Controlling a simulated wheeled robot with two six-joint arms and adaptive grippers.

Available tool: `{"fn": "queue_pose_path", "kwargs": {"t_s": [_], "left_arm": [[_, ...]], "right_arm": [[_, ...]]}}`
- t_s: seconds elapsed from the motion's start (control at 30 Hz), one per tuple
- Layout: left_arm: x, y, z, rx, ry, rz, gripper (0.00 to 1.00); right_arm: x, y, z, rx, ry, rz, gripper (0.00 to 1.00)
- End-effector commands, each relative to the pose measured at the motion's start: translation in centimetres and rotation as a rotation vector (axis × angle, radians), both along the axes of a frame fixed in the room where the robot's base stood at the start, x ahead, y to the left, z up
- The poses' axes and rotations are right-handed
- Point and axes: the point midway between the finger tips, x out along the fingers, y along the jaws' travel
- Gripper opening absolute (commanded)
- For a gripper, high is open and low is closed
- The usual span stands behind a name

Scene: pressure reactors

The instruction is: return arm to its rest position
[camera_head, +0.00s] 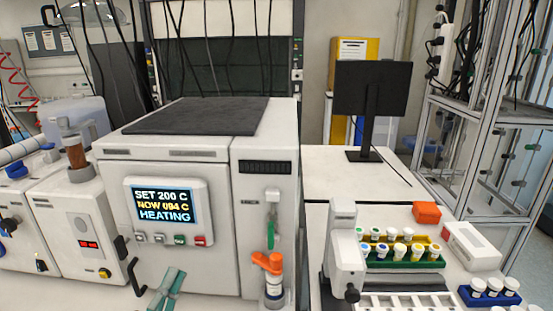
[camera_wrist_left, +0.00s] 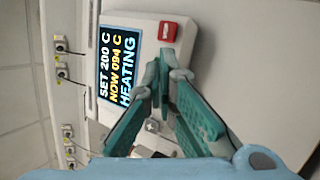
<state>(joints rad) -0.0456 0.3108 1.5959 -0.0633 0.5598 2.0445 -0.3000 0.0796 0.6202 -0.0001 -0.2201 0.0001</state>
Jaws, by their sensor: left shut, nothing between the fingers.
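My left gripper (camera_head: 168,288) shows at the bottom of the head view, in front of the white reactor cabinet (camera_head: 120,262) and below its control panel. Its teal fingers are shut with nothing between them. In the left wrist view, the fingertips (camera_wrist_left: 166,66) meet in front of the control panel (camera_wrist_left: 146,40), which appears turned on its side. The panel's display (camera_head: 165,206) reads SET 200 C, NOW 094 C, HEATING. A green button (camera_head: 179,240) and a red button (camera_head: 200,241) sit below the display. My right gripper is not in view.
A vial with an orange clamp-like top (camera_head: 268,264) stands at the cabinet's right side. To the right are a rack of capped vials (camera_head: 405,262), a white tray (camera_head: 405,301), a blue vial holder (camera_head: 490,297) and a monitor (camera_head: 372,88).

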Motion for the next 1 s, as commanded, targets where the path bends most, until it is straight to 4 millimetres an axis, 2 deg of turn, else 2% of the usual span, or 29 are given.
{"fn": "queue_pose_path", "kwargs": {"t_s": [0.07,0.13,0.2,0.3,0.4,0.5,0.73,0.87,1.0], "left_arm": [[-0.1,-0.2,-4.0,0.227,0.195,0.175,0.00],[-1.6,-0.2,-8.4,0.511,0.415,0.283,0.00],[-4.1,-0.2,-12.2,0.785,0.607,0.307,0.00],[-8.6,-0.5,-16.1,1.112,0.808,0.235,0.00],[-13.3,-0.8,-18.6,1.374,0.945,0.094,0.00],[-17.9,-1.2,-20.1,1.583,1.028,-0.076,0.00],[-27.8,-2.2,-20.9,1.916,1.086,-0.531,0.00],[-26.7,-1.6,-26.4,1.906,1.114,-0.551,0.00],[-26.8,-1.0,-32.3,1.895,1.144,-0.575,0.00]], "right_arm": [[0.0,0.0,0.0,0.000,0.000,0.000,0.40],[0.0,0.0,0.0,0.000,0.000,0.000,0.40],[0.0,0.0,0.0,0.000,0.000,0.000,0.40],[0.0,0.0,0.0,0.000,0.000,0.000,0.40],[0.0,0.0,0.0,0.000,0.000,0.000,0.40],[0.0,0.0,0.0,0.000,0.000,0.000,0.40],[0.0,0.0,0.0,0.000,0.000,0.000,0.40],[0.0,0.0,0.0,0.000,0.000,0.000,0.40],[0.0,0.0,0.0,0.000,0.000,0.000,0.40]]}}
